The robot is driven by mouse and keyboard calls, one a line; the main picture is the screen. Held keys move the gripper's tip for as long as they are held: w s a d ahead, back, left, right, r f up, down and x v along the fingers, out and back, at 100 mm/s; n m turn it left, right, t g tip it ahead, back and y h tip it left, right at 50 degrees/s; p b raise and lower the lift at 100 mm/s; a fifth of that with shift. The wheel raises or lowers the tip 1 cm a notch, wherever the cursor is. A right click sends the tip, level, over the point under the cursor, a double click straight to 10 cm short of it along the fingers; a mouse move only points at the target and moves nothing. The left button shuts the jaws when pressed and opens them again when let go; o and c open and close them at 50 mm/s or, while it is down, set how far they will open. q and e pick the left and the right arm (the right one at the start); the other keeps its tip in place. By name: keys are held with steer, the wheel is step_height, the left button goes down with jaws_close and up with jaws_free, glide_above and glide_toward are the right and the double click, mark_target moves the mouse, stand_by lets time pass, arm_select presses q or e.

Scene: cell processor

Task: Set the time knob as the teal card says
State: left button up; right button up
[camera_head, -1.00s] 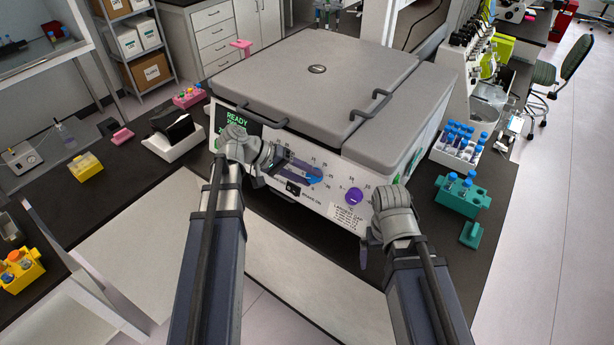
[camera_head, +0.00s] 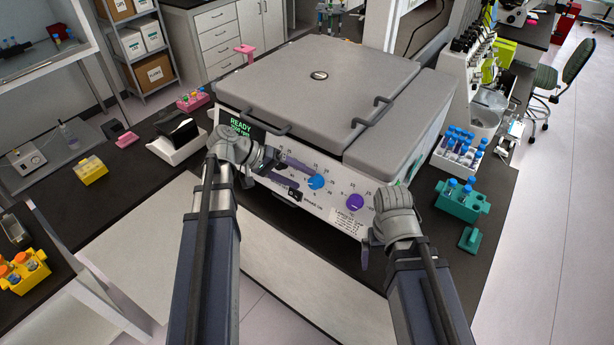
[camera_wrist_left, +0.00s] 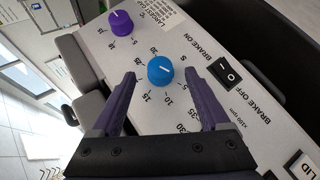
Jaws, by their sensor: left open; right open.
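The centrifuge's front panel has a blue knob (camera_head: 317,182) and, to its right, a purple knob (camera_head: 355,202). Both have number scales. In the left wrist view the blue knob (camera_wrist_left: 160,70) lies between and slightly past the open fingers of my left gripper (camera_wrist_left: 160,83), with "x100 rpm" printed near its scale. The purple knob (camera_wrist_left: 120,22) is farther off, its white mark visible. In the head view my left gripper (camera_head: 298,174) is just left of the blue knob. My right gripper (camera_head: 364,255) hangs low at the panel's right end. I cannot make out a teal card.
A black brake switch (camera_wrist_left: 225,72) sits beside the blue knob. The grey lid (camera_head: 320,75) is closed, with handles in front. A teal tube rack (camera_head: 462,199) and teal block (camera_head: 470,239) stand right; a white rack (camera_head: 459,150) is behind them.

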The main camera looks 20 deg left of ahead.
arm_select(q)
steer(key=p+v, duration=0.1)
steer(key=v, duration=0.3)
steer(key=shift+p, duration=0.35)
